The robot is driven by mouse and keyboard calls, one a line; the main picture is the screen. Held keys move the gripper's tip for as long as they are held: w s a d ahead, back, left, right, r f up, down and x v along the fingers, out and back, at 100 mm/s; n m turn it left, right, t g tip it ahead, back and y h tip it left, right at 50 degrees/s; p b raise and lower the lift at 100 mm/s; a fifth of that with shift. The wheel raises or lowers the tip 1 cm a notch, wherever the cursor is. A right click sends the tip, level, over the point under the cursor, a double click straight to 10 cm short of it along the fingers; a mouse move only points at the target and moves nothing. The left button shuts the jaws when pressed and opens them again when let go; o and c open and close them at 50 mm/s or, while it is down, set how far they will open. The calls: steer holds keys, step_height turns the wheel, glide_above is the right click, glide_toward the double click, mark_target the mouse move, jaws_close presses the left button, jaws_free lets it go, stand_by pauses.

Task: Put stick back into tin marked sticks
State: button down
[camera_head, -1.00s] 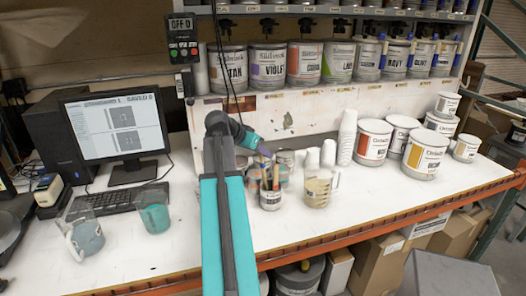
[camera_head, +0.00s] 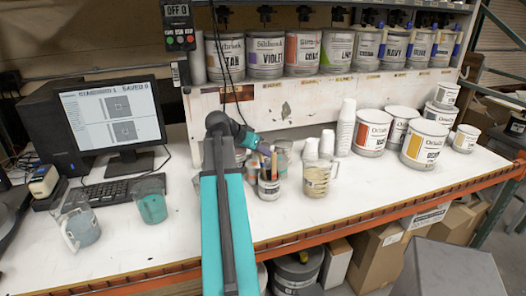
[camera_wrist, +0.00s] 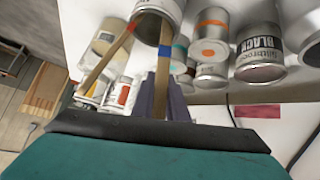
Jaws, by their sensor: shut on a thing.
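The sticks tin (camera_head: 269,187) is a small pale can on the bench, with wooden sticks standing in it. It shows in the wrist view (camera_wrist: 158,12) at the top. My gripper (camera_head: 264,149) is just above and beside it. In the wrist view my gripper (camera_wrist: 165,100) is shut on a wooden stick with a blue band (camera_wrist: 163,65), which reaches toward the tin's mouth. I cannot tell whether its end is inside the tin. A second stick, with a red band (camera_wrist: 100,68), leans out of the tin. The tin's marking is too small to read.
A measuring jug (camera_head: 316,181) stands close to the tin's right. Stacked white cups (camera_head: 345,128) and paint cans (camera_head: 371,136) are farther right. Small cans stand behind the tin. Two jugs (camera_head: 152,207) are at left. The front bench strip is clear.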

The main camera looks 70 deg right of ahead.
steer(key=c, duration=1.7)
jaws_free()
steer(key=shift+o, duration=0.2)
steer(key=shift+a, duration=0.1)
steer(key=b+v, duration=0.3)
steer(key=v, duration=1)
steer(key=shift+a+r, duration=0.2)
steer(key=shift+r, duration=0.05)
